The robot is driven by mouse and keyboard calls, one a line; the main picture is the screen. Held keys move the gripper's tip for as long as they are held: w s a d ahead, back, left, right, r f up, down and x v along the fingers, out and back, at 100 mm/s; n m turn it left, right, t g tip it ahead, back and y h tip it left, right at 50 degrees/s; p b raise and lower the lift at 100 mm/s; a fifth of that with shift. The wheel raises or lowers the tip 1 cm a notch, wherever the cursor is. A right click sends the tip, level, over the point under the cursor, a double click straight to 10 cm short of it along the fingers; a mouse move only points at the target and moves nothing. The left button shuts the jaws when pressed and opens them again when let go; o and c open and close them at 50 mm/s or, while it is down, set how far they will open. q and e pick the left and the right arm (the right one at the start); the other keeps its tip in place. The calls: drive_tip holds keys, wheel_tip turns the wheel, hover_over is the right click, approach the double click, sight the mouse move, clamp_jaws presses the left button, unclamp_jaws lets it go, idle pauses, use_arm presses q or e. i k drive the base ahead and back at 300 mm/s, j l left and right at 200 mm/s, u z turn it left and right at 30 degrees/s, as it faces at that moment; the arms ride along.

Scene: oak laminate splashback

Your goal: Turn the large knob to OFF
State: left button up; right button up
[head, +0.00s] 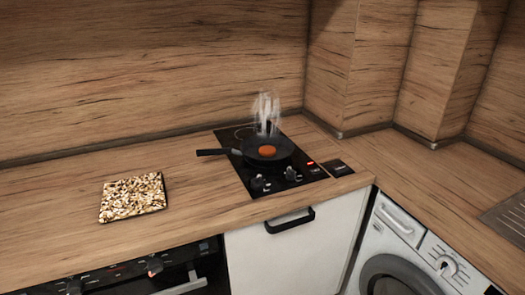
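A black two-burner hob (234,161) is set into the wooden worktop. Two dark knobs stand on its front edge: a left knob (259,183) and a right knob (290,174). Their markings are too small to read, and I cannot tell for sure which is larger. A red light (310,163) glows on the hob's right side. A black pan (279,160) with an orange-brown round item (267,150) sits on the front burner, with steam above it. Neither of my grippers is in view.
A speckled square board (133,196) lies on the worktop to the left. The pan handle (212,152) sticks out left. A small black panel (338,169) lies right of the hob. Below are an oven with knobs (154,266), a white cabinet (283,258) and a washing machine (408,255).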

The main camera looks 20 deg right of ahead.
sight(257, 183)
drive_tip(key=i+l, duration=0.1)
drive_tip(key=l, duration=0.25)
drive_tip(key=i+l, duration=0.1)
drive_tip(key=l, duration=0.25)
drive_tip(key=i+l, duration=0.1)
drive_tip(key=l, duration=0.25)
drive_tip(key=i+l, duration=0.1)
drive_tip(key=l, duration=0.25)
